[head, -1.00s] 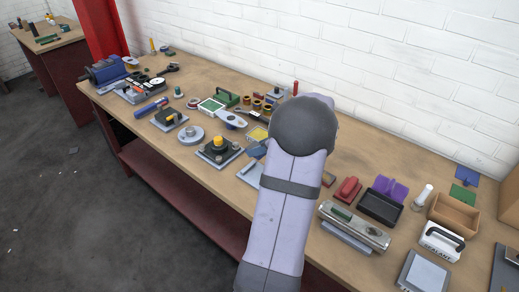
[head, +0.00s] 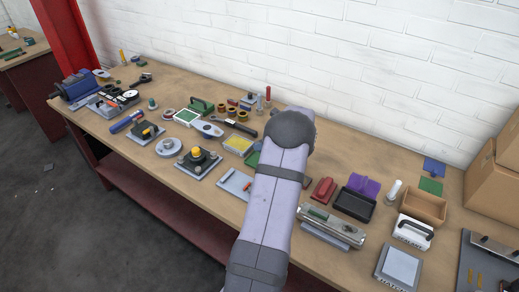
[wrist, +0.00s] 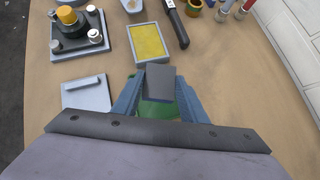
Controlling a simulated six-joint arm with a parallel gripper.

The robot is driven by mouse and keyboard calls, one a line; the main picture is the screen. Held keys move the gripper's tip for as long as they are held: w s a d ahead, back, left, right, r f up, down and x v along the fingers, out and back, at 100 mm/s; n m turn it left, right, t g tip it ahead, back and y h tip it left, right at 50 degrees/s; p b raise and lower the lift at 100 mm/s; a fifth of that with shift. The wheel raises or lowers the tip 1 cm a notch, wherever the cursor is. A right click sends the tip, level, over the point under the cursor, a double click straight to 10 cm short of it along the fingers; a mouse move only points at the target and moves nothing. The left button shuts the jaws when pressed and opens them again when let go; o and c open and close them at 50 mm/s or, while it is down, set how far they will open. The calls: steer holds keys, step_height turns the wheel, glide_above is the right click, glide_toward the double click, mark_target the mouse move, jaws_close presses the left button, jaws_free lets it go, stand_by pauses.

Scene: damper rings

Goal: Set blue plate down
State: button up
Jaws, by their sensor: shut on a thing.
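My gripper (wrist: 160,95) shows in the wrist view with its blue fingers shut on a dark slate-coloured block (wrist: 161,82). I cannot tell whether this block is part of a blue plate. A rounded green thing (wrist: 180,106) shows below and between the fingers; I cannot tell whether it is held or lies on the bench. In the head view my arm hides the gripper and most of what it holds. A flat blue plate (head: 434,167) lies on the bench at the back right, away from the gripper.
A yellow-topped tray (wrist: 150,42) and a pale plate with a bar (wrist: 87,93) lie close to the gripper. A knob fixture (head: 198,162) stands left. A metal block (head: 330,227) and black tray (head: 354,203) are right. A flat green plate (head: 430,186) lies before the blue one.

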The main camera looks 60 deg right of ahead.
stand_by(0.4)
steer(key=shift+f+b, duration=2)
steer(key=shift+f, duration=0.45)
steer(key=shift+f, duration=0.15)
steer(key=shift+f+b, duration=0.55)
steer(key=shift+b, duration=0.05)
steer(key=shift+f, duration=0.3)
steer(key=o, duration=1.5)
steer(key=shift+a, duration=0.1)
steer(key=shift+s, duration=0.15)
